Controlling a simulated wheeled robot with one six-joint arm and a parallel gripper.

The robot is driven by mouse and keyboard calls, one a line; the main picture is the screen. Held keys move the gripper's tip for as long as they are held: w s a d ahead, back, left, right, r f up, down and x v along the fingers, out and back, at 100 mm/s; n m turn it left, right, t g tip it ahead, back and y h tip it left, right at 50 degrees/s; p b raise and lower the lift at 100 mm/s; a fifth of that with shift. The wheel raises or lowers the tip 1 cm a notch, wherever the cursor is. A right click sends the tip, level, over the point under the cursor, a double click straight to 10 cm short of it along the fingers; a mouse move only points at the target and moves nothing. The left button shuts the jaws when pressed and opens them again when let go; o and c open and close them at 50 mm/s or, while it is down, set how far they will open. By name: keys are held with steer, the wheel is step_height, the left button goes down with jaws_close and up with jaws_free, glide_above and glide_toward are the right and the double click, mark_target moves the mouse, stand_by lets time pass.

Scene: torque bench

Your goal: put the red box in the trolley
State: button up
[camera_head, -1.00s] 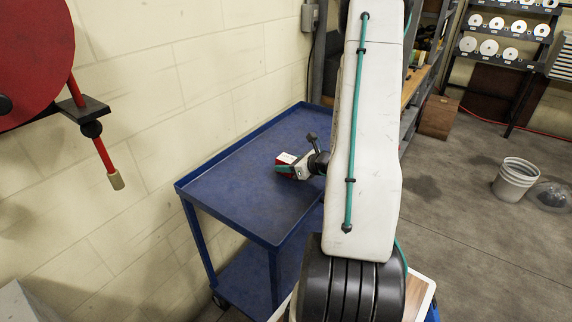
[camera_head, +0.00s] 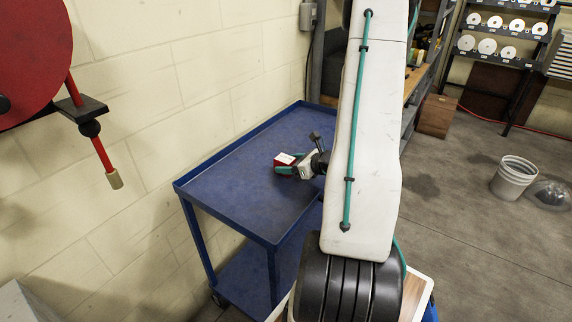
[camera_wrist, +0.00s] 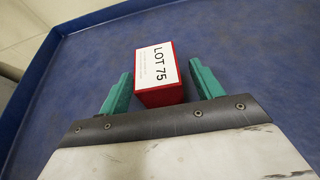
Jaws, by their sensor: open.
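The red box (camera_wrist: 160,95) has a white label reading "LOT 75" and rests on the blue top of the trolley (camera_head: 225,195). In the head view the box (camera_head: 284,163) shows small, near the middle of the trolley top. My gripper (camera_wrist: 160,83) is open, with one green finger on each side of the box and a gap to each. In the head view my gripper (camera_head: 285,168) is low over the trolley top at the box. The right part of the trolley is hidden behind my arm.
The trolley top has a raised rim and is otherwise clear where it shows. A pale block wall stands close behind it on the left. A red reel (camera_head: 35,60) hangs at the far left. A white bucket (camera_head: 513,179) stands on the floor at right.

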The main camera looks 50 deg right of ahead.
steer(key=v, duration=0.9)
steer(key=shift+s+r, duration=0.1)
steer(key=shift+s, duration=0.2)
steer(key=shift+s+a+r, duration=0.1)
steer(key=shift+s+r, duration=0.05)
steer(key=w+a+r+n+g+y, duration=0.2)
steer(key=a+r+n+g+y, duration=0.15)
steer(key=a+n, duration=0.35)
steer(key=w+a+r+n+g+y, duration=0.15)
steer(key=a+r+n, duration=0.3)
steer(key=a, duration=0.45)
steer(key=w+a+r+n+g+y, duration=0.25)
steer(key=a+r+n, duration=0.3)
steer(key=a, duration=0.35)
steer(key=s+a+r+n+g+h, duration=0.2)
steer(key=s+a+r+n+h, duration=0.1)
steer(key=s+n, duration=0.4)
steer(key=s+a+r+n+g+h, duration=0.2)
steer(key=s+a+r+n+h, duration=0.2)
steer(key=s+a+n, duration=0.3)
steer(key=s+n+h, duration=0.1)
steer(key=n, duration=0.3)
steer(key=shift+a+r, duration=0.2)
steer(key=shift+r, duration=0.05)
steer(key=shift+g+h, duration=0.25)
steer(key=shift+c, duration=0.3)
